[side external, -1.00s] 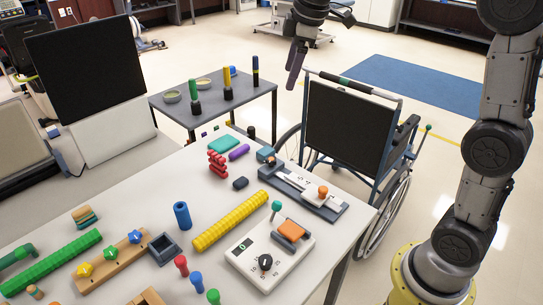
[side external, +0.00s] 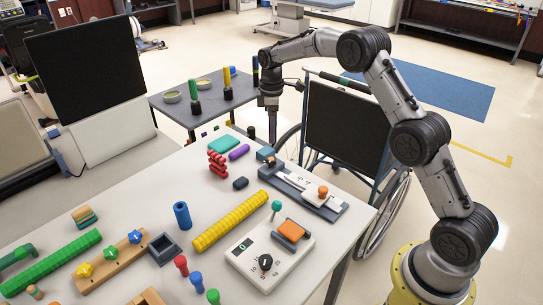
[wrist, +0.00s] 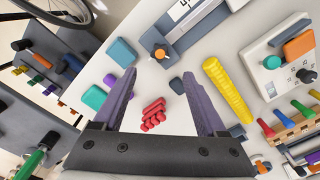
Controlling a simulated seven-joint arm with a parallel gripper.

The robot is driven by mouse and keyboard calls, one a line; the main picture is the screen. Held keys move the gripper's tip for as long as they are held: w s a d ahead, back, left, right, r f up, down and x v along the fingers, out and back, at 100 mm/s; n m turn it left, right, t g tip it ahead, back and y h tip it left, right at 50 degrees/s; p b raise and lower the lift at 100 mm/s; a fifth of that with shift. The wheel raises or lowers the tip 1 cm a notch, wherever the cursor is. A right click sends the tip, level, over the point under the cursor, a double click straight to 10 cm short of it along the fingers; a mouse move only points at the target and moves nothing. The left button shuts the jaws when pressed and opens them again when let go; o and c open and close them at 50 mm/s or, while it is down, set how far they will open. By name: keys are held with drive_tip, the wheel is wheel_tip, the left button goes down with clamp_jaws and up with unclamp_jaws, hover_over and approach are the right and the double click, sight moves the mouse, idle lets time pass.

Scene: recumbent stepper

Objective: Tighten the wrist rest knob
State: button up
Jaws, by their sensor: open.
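A grey rail device with a pale scale strip (side external: 290,183) lies near the table's far right edge. At its left end is a small blue-grey pad (side external: 264,153) with a small knob (side external: 271,160), which looks like the wrist rest and its knob. In the wrist view the pad (wrist: 152,37) and its orange-centred dark knob (wrist: 160,53) lie beyond my fingertips. My gripper (side external: 272,141) points down above that end of the device; it also shows in the wrist view (wrist: 158,76), with its purple-grey fingers wide apart and nothing between them. The exact height gap is unclear.
A red stack (side external: 218,164), a teal block (side external: 223,145), a purple cylinder (side external: 239,152) and a dark block (side external: 240,183) lie close by. A yellow ribbed bar (side external: 230,220) and a white control box (side external: 270,252) are nearer. A wheelchair (side external: 345,130) stands beyond the table.

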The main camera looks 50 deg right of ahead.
sight(271, 159)
wheel_tip(271, 159, down, 10)
drive_tip(key=shift+f, duration=0.25)
drive_tip(key=shift+c, duration=0.2)
clamp_jaws()
